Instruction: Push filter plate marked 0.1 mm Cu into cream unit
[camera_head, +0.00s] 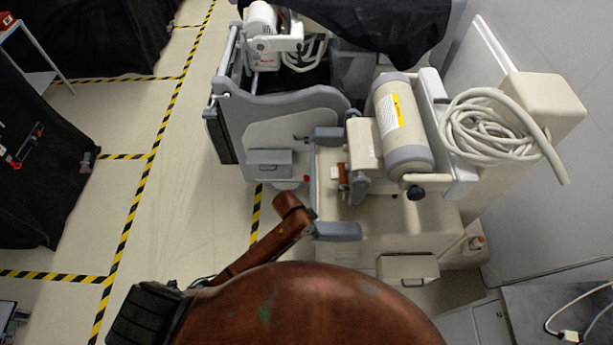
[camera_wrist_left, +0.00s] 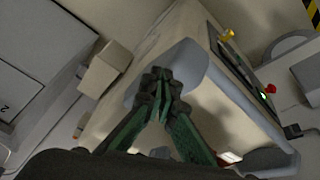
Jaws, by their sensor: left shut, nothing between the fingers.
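The cream unit (camera_head: 380,215) stands right of centre in the head view, with a grey and cream cylinder on top. A small copper-brown piece (camera_head: 343,178) with a white patch sits at its left side between grey parts. It may be the filter plate, but no marking is readable. My left gripper (camera_head: 311,214) is small and partly hidden at the grey front bar (camera_head: 337,231). In the left wrist view its green fingers (camera_wrist_left: 161,76) are shut and empty, over a grey-blue rounded part (camera_wrist_left: 195,65). Contact cannot be told. My right gripper is not in view.
A coiled cream cable (camera_head: 487,122) hangs at the unit's right. Grey side panels (camera_head: 290,100) and a black cover (camera_head: 385,25) stand behind. A black-covered cart (camera_head: 45,180) is at far left. The taped floor (camera_head: 185,200) between is clear.

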